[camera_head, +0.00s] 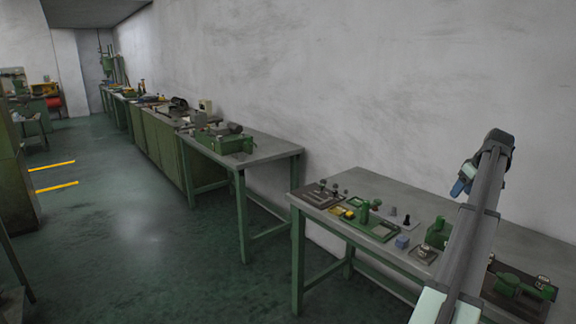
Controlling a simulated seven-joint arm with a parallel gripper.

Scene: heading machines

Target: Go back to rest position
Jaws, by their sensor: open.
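My arm rises from the lower right over the workbench. My gripper (459,187) is at its far end, a small pale blue and dark shape pointing down and left. It is against the wall in the picture, above and apart from the bench top, and I see nothing held in it. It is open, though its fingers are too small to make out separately.
A second bench (270,153) with a green machine (222,140) stands farther back. The wall (330,70) runs behind. The floor (130,235) at left is clear.

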